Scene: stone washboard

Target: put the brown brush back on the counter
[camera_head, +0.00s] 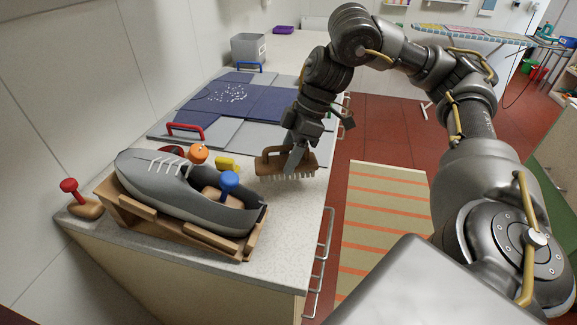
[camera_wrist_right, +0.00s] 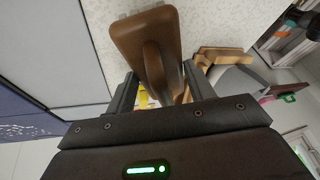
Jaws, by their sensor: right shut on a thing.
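The brown brush (camera_head: 271,165) is in my right gripper (camera_head: 294,160), bristles facing down, at the right side of the counter (camera_head: 279,225). My right gripper is shut on its handle. I cannot tell whether the bristles touch the counter top or hang just above it. In the right wrist view the brush's brown handle (camera_wrist_right: 150,50) sits between the two fingers of my right gripper (camera_wrist_right: 150,88). My left gripper is not in view.
A grey shoe (camera_head: 165,187) rests on a wooden stand (camera_head: 135,215) at the counter's front left. A blue panelled board (camera_head: 262,105) with a red handle (camera_head: 185,130) lies behind. A grey bin (camera_head: 248,49) stands at the back. A striped mat (camera_head: 388,215) lies on the floor.

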